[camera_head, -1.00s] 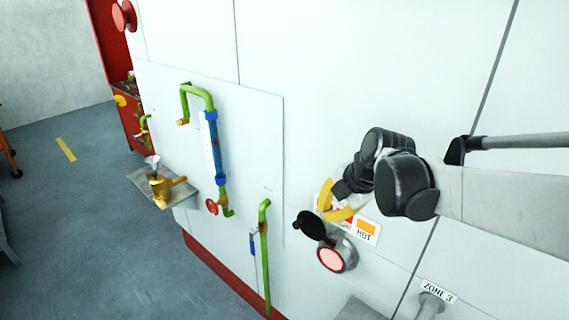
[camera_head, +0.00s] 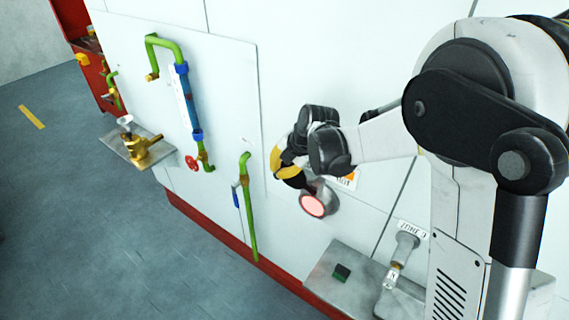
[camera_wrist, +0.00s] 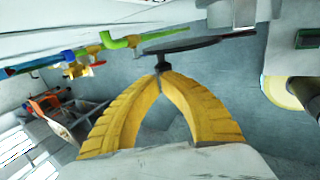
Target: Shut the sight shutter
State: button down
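The round sight glass (camera_head: 313,203) glows pink on the white wall in the head view, its face uncovered. The black disc shutter (camera_head: 294,182) is at its upper left, partly hidden by my gripper (camera_head: 286,174). In the wrist view the shutter (camera_wrist: 205,45) shows nearly edge-on, with a small dark knob just beyond the fingertips. The yellow fingers of my gripper (camera_wrist: 160,71) come together at their tips, right at the knob. I cannot tell whether they touch or pinch it. A pale yellow round face, apparently the sight glass (camera_wrist: 282,92), shows at the right.
Green and blue pipework (camera_head: 188,95) with a red valve wheel stands left of my gripper. A green pipe (camera_head: 247,210) runs down close to the sight. A grey shelf (camera_head: 340,255) with a fitting juts out below right. Open floor (camera_head: 90,215) lies left.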

jog(key=shift+w+a+f, duration=0.15)
jog(key=shift+f, duration=0.25)
jog(key=shift+f, duration=0.1)
jog(key=shift+w+a+f+h, duration=0.15)
jog(key=shift+a+f+h, duration=0.05)
jog(key=shift+f+h, duration=0.1)
